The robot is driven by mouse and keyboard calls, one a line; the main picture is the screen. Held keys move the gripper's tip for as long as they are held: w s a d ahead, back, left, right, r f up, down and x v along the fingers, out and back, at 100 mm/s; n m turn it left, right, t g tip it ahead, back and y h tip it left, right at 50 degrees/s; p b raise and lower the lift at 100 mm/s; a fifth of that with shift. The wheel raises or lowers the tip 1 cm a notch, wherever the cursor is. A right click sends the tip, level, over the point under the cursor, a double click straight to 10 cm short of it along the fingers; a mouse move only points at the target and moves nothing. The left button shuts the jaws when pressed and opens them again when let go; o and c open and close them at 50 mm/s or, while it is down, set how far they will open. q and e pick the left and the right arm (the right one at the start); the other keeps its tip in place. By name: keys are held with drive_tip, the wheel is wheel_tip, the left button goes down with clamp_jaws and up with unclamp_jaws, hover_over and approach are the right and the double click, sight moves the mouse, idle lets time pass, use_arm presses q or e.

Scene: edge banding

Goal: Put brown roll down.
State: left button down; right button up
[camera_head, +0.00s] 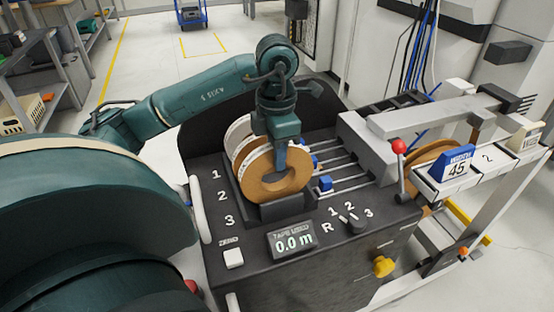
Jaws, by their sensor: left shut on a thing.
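The brown roll (259,176) stands upright at the front of the black machine's roll holder (281,209), its lower edge at the holder's front block. Whether it rests fully on the holder I cannot tell. My left gripper (281,160) reaches down from above and is shut on the brown roll near its top and centre hole. The fingers hide part of the roll. A white-edged roll (237,136) stands just behind it, partly covered. My right gripper is not in view.
The machine's panel (220,238) has numbers 1, 2, 3, a display reading 0.0 m (293,242) and a knob (354,224). Blue clamps (325,183) on rods lie right of the rolls. A red-knobbed lever (398,147) and a 45 sign (456,168) stand farther right.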

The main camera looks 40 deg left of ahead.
use_arm(q)
wheel_tip(320, 180, down, 2)
drive_tip(key=shift+f, duration=0.15)
drive_tip(key=shift+f+b, duration=0.3)
drive_tip(key=shift+b, duration=0.05)
drive_tip(key=c, duration=1.2)
unclamp_jaws()
drive_tip(key=shift+c, duration=0.2)
drive_tip(key=shift+r, duration=0.1)
